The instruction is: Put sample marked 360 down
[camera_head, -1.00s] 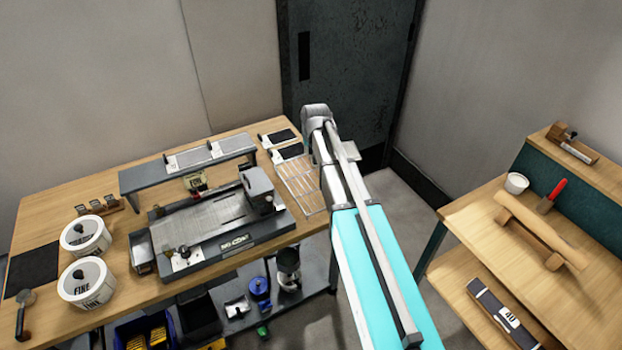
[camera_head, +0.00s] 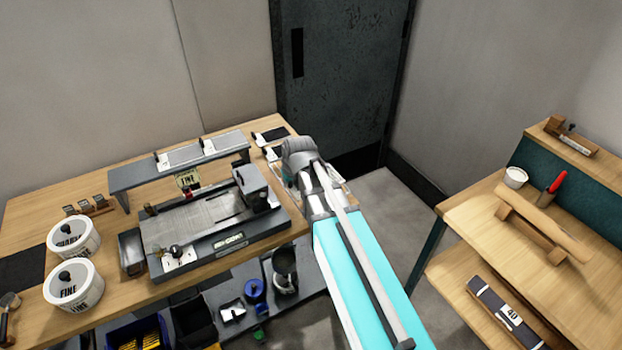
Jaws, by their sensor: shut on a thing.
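No label reading 360 is legible, so I cannot pick out the sample. My arm reaches up from the bottom right, and its far joint is over the right end of the wooden bench (camera_head: 105,170). My gripper and anything in it are hidden behind the arm. A dark sheet with a pale clip end (camera_head: 274,133) lies at the bench's far right corner. A second one beside it is partly covered by the arm. The wire rack at the bench's right end is mostly hidden behind the arm, with only a bit of its edge showing.
A grey machine (camera_head: 212,225) stands mid-bench before a raised grey shelf (camera_head: 125,180). Two white tubs (camera_head: 74,285) stand at the left.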

